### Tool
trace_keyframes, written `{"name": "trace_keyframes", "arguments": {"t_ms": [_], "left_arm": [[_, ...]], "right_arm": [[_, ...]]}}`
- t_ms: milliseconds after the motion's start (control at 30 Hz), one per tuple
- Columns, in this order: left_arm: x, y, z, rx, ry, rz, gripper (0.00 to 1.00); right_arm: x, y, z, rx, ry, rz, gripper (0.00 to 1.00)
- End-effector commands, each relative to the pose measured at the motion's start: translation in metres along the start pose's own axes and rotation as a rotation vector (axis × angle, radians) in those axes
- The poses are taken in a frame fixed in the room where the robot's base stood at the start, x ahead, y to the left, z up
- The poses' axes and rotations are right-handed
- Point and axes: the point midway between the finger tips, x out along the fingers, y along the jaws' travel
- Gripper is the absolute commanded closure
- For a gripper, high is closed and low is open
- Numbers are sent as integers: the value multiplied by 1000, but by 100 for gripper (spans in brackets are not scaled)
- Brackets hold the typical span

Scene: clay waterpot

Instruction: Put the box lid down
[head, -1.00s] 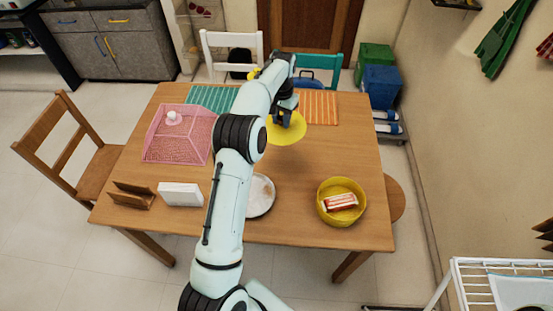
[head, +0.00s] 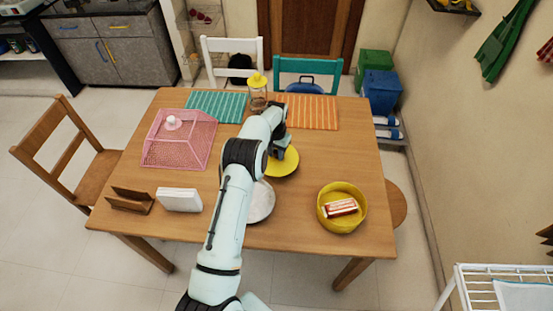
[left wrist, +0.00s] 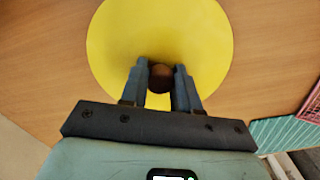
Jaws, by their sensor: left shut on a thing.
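The box lid is a round yellow disc (head: 286,163) with a brown knob (left wrist: 161,77). My left gripper (head: 281,146) is over the middle of the wooden table, and its two fingers are shut on the knob in the left wrist view. In the head view my arm hides part of the lid. I cannot tell whether the lid touches the table or hangs just above it. The round yellow box (head: 327,212) stands open at the table's front right, with a red and white packet (head: 340,207) in it. My right gripper is not in view.
The table (head: 330,155) is clear to the right of the lid. A pale plate (head: 262,203) is close in front of it. A glass jar with a yellow top (head: 257,82) stands behind. A pink mesh cover (head: 180,145), white napkins (head: 180,200) and a wooden holder (head: 130,200) are at left.

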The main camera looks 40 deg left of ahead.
Motion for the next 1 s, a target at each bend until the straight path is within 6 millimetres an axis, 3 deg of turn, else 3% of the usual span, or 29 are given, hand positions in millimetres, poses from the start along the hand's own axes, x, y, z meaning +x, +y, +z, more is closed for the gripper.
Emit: {"name": "trace_keyframes", "arguments": {"t_ms": [233, 633, 667, 700, 1000], "left_arm": [[36, 0, 0, 1, -2, 0, 100], [41, 0, 0, 0, -1, 0, 100], [41, 0, 0, 1, -1, 0, 60], [41, 0, 0, 0, -1, 0, 46], [40, 0, 1, 0, -1, 0, 44]], "right_arm": [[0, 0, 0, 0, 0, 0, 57], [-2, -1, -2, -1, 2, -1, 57], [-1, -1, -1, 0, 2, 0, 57], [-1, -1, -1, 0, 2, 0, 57], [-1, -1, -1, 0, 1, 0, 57]]}}
